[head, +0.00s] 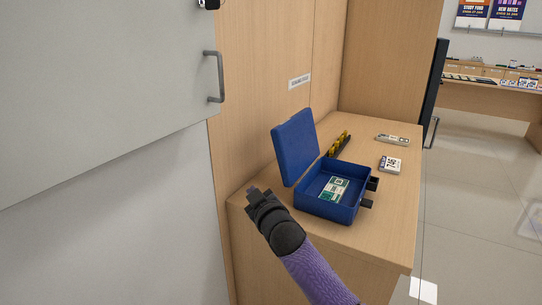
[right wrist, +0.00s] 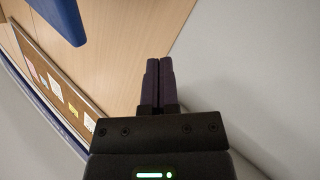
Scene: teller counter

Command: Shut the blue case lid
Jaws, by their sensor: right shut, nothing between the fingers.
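The blue case (head: 330,207) stands on the wooden counter with a green and white card (head: 334,189) lying inside it. Its blue lid (head: 295,146) is open, standing up and leaning a little back at the case's left side. My right gripper (head: 254,192) is shut and empty, just left of the case and lid, near the counter's left edge, apart from both. My left gripper is not in view.
The counter (head: 385,226) also holds a dark tray with yellow items (head: 340,144), a white labelled block (head: 390,164) and a long pale item (head: 392,139). Wooden panels rise behind. A grey cabinet door with a handle (head: 214,77) fills the left.

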